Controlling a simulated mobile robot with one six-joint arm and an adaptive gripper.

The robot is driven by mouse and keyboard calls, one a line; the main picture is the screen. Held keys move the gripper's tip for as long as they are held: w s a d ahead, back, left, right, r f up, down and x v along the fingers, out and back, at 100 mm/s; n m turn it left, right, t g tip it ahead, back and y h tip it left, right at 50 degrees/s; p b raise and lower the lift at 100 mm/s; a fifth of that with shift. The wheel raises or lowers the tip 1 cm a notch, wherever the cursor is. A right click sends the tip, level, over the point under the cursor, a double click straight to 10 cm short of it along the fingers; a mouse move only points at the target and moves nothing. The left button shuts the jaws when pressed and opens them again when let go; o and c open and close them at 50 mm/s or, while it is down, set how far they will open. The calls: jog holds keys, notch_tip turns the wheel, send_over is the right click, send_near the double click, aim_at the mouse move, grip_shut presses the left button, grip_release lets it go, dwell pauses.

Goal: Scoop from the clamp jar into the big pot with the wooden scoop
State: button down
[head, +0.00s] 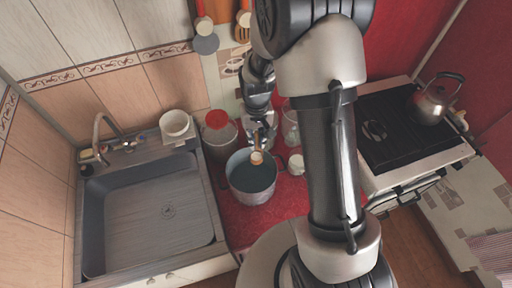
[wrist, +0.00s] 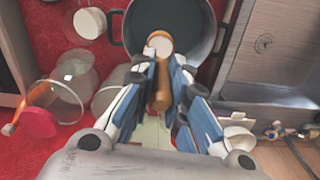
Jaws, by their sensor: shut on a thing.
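My gripper (wrist: 163,105) is shut on the brown handle of the wooden scoop (wrist: 160,78). The scoop's round head has a pale top in the wrist view; I cannot tell whether that is a load. In the head view the scoop (head: 256,158) shows over the far part of the big pot (head: 252,194), below my gripper (head: 259,140). The pot is dark blue-grey inside and also shows in the wrist view (wrist: 190,15). A clear glass jar (wrist: 57,97), seemingly the clamp jar, stands beside the pot with a red lid (wrist: 38,122) at its mouth; it also shows in the head view (head: 290,130).
A small white container (head: 296,164) stands close to the pot's right. The stove (head: 405,125) carries a kettle (head: 433,100).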

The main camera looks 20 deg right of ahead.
jog(key=shift+t+h, duration=0.7)
jog(key=f+b, duration=0.1)
jog(key=b, duration=0.2)
jog(key=a+f+b, duration=0.1)
jog(key=f+b, duration=0.1)
jog(key=b, duration=0.1)
jog(key=f+b, duration=0.2)
jog(key=b, duration=0.1)
jog(key=shift+a, duration=0.4)
jog(key=shift+b, duration=0.35)
jog(key=shift+a+f+b, duration=0.15)
jog(key=shift+b, duration=0.65)
jog(key=b, duration=0.3)
jog(key=shift+s+a+f+t+h, duration=0.1)
jog(key=shift+s+a+t+h, duration=0.2)
jog(key=shift+s+t, duration=0.1)
jog(key=t+h+b, duration=0.1)
jog(key=b, duration=0.5)
jog(key=shift+s+a, duration=0.4)
